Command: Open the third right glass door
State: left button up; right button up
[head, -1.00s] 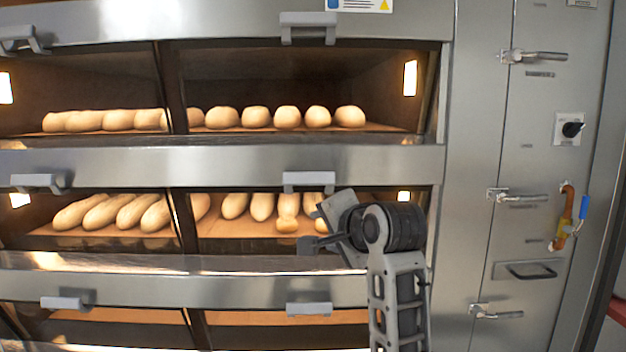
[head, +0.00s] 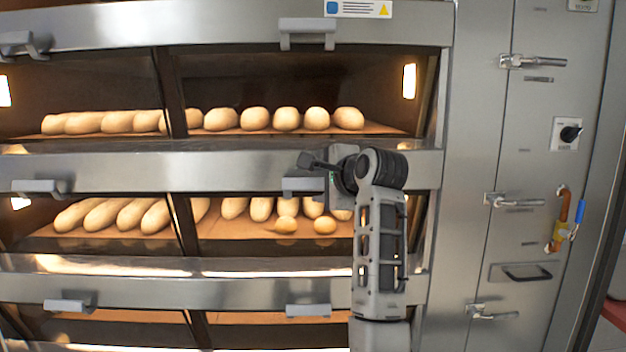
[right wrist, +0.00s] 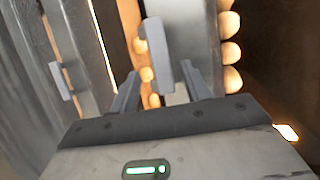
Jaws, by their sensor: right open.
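The right-hand glass doors each have a grey bar handle: one at the top (head: 307,30), one in the middle (head: 298,186) and one lower down (head: 308,310). My right gripper (head: 314,162) is at the middle handle and hides part of it. In the right wrist view its two fingers (right wrist: 160,88) are apart, and a grey handle (right wrist: 156,50) lies just beyond and between them. I cannot tell whether they touch it. The doors in view look shut. My left gripper is not in view.
Pale loaves (head: 285,118) and rolls (head: 325,225) lie on the lit decks behind the glass. On the right is a steel cabinet with latches (head: 533,61), a dark knob (head: 571,132) and a blue-handled valve (head: 581,211).

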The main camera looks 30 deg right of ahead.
aim_at(311, 184)
pick_arm(q)
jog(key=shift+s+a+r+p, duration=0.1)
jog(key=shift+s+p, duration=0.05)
jog(key=shift+p, duration=0.15)
pick_arm(e)
jog(key=shift+x, duration=2.05)
